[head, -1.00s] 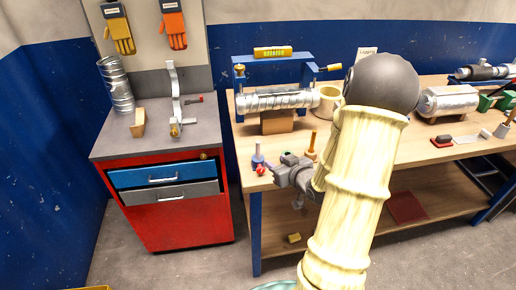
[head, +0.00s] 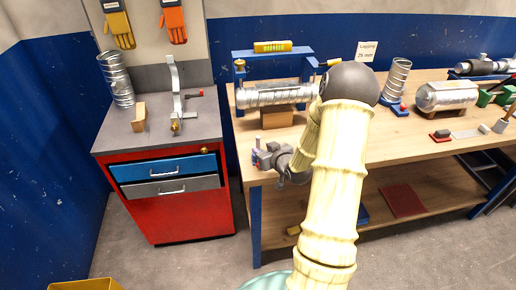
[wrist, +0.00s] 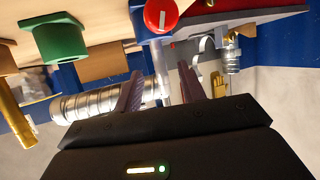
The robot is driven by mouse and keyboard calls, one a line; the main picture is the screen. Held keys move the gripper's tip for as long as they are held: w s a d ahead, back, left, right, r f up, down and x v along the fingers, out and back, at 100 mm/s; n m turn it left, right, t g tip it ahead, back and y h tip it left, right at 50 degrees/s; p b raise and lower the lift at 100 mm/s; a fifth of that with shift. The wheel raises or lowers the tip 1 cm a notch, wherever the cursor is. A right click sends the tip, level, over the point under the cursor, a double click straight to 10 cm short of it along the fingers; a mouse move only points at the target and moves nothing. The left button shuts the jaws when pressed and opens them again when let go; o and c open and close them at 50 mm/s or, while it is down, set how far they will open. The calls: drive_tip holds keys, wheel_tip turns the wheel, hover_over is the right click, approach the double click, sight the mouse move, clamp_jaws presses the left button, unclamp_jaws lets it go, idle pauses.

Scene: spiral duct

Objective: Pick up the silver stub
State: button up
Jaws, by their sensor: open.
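Two short silver spiral-duct pieces stand upright; I cannot tell which one is the silver stub. One silver piece (head: 117,79) is on the grey top of the red cabinet, and also shows small in the wrist view (wrist: 232,60). Another silver piece (head: 398,77) stands on the bench behind my arm, by a blue base. A longer silver duct (head: 272,96) lies horizontally on a block under a blue frame; it also shows in the wrist view (wrist: 105,103). My gripper (head: 262,160) is open and empty above the bench's front left corner; its fingers show in the wrist view (wrist: 160,88).
The red cabinet (head: 190,215) stands left of the bench (head: 410,135), across a narrow gap. A wooden block (head: 139,118) and a grey curved bracket (head: 174,95) share its top. In the wrist view, a red knob (wrist: 160,15) and a green piece (wrist: 60,38) are close to my gripper.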

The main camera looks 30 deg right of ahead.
sight(259, 147)
drive_tip(key=shift+p+x, duration=0.7)
drive_tip(key=shift+x, duration=1.65)
clamp_jaws()
